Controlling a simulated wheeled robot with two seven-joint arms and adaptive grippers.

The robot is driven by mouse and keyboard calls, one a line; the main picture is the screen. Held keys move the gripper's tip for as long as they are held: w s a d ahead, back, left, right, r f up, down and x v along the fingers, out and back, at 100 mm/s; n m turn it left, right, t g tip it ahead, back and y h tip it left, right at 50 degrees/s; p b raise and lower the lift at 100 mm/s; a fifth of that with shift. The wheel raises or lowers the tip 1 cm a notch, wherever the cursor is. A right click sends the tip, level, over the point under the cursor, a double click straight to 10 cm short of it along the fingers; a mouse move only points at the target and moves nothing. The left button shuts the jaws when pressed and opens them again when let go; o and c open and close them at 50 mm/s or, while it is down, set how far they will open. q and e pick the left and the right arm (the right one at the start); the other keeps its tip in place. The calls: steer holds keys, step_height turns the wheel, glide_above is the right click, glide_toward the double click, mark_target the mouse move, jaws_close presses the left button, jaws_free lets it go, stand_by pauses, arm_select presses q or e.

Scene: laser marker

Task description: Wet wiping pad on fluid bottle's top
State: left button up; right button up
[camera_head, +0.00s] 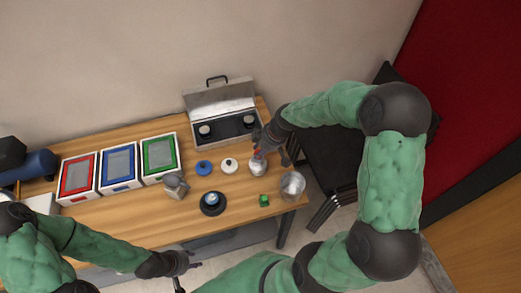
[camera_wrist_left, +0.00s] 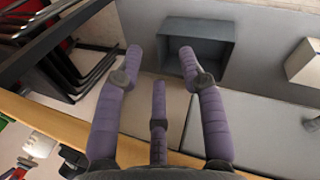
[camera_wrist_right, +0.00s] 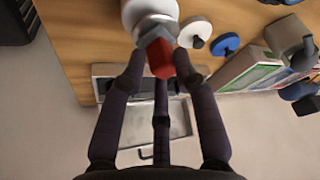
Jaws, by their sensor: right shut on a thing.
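The fluid bottle (camera_head: 257,169), pale and rounded, stands near the right end of the table; its round pale body also shows at the top of the right wrist view (camera_wrist_right: 148,10). My right gripper (camera_head: 262,148) is just above the bottle's top, shut on a red and grey block, which I take as the wiping pad (camera_wrist_right: 160,58). In the right wrist view the pad overlaps the bottle's top; I cannot tell whether they touch. My left gripper (camera_head: 188,262) is in front of the table's near edge, fingers apart and empty, as the left wrist view (camera_wrist_left: 158,60) shows.
Behind the bottle is an open silver case (camera_head: 222,125). Blue (camera_head: 203,168) and white (camera_head: 229,165) round pieces sit left of it. A clear container (camera_head: 292,185) and a small green item (camera_head: 264,200) are to the right. Red, blue and green boxes (camera_head: 160,154) line the left.

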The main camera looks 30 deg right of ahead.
steer(key=shift+r+p, duration=1.55)
steer(key=shift+r, duration=1.45)
steer(key=shift+w+a+f+b, duration=0.15)
steer(key=shift+a+f+b, duration=0.2)
steer(key=shift+f+b, duration=0.1)
steer(key=shift+w+a+f+m+t+h+b, duration=0.15)
steer(key=shift+w+a+f+m+h+b, duration=0.5)
steer(key=shift+a+f+m+b, duration=0.85)
steer(key=shift+w+a+f+m+t+h+b, duration=0.2)
steer(key=shift+w+a+f+m+b, duration=0.95)
steer(key=shift+a, duration=0.7)
steer(key=shift+w+a+f+m+t+h+b, duration=0.15)
steer(key=shift+w+a+f+m+h+b, duration=0.5)
steer(key=shift+a+b, duration=0.95)
